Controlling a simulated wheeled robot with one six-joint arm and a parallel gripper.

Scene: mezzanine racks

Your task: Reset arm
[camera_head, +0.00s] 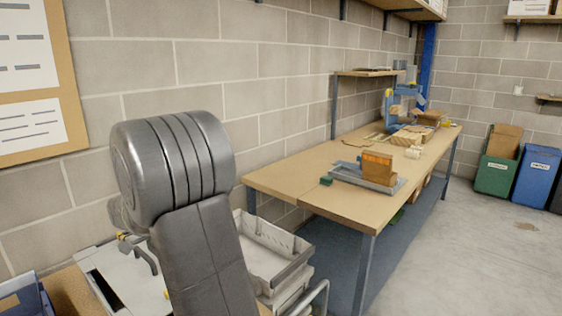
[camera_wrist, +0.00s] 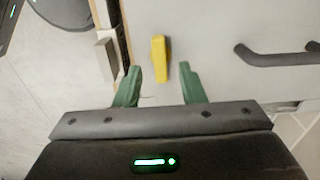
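My gripper (camera_wrist: 160,72) shows in the wrist view with two green fingers spread apart. No object touches both fingers, and it is open. A small yellow piece (camera_wrist: 159,50) lies beyond and between the fingertips against a light grey surface (camera_wrist: 205,35), with a gap to each finger. My grey arm stands large in the left middle of the head view. My gripper cannot be made out there.
A long wooden workbench (camera_head: 300,179) runs along the block wall, bearing an orange-brown box (camera_head: 377,167) and tools. Grey bins (camera_head: 270,260) stand beside my arm. A dark handle (camera_wrist: 275,57) lies right of the fingers.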

